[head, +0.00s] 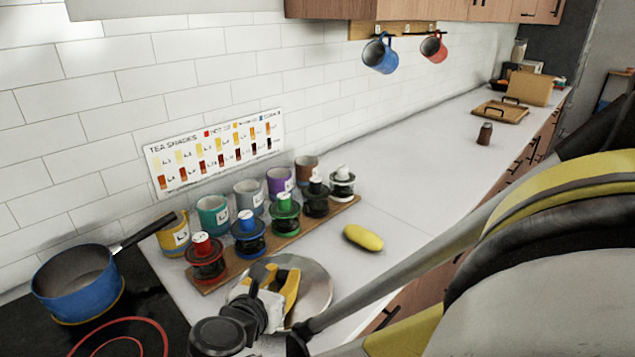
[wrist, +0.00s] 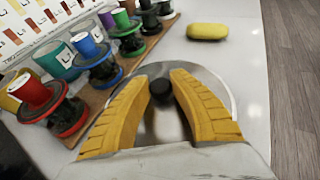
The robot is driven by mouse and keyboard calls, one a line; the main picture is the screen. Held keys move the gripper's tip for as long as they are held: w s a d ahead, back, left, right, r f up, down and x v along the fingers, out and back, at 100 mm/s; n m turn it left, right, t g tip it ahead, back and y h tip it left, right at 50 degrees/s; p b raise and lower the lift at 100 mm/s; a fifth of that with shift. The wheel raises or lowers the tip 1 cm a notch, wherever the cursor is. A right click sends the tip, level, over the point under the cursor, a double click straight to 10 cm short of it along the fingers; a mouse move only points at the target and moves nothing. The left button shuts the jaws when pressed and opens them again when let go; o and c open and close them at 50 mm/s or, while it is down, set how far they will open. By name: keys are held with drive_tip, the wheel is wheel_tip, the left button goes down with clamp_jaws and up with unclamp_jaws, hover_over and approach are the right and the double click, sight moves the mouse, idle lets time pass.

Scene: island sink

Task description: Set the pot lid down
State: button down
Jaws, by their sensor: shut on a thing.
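The pot lid (head: 318,290) is a round, shiny disc with a dark knob, over the white counter near the front edge, right of the stove. My gripper (head: 281,275) has yellow fingers and is shut on the lid's knob. In the wrist view, the dark knob (wrist: 161,91) sits between the fingers of my gripper (wrist: 163,76), and the lid (wrist: 218,88) spreads out beneath them. The lid looks close to level. I cannot tell whether it touches the counter. My fingers hide part of it.
A blue pot (head: 82,290) stands open on the black stove (head: 150,310) at left. A wooden rack (head: 282,240) with several colored jars and mugs stands behind the lid. A yellow oval thing (head: 363,237) lies to the right.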

wheel_tip(320, 180, down, 2)
drive_tip(key=shift+f+b, duration=0.15)
drive_tip(key=shift+b, duration=0.35)
drive_tip(key=shift+w+f, duration=0.15)
drive_tip(key=shift+f, duration=0.15)
drive_tip(key=shift+r, duration=0.25)
drive_tip(key=shift+f, duration=0.25)
drive_tip(key=c, duration=1.2)
unclamp_jaws()
drive_tip(key=shift+c, duration=0.2)
drive_tip(key=shift+r, duration=0.1)
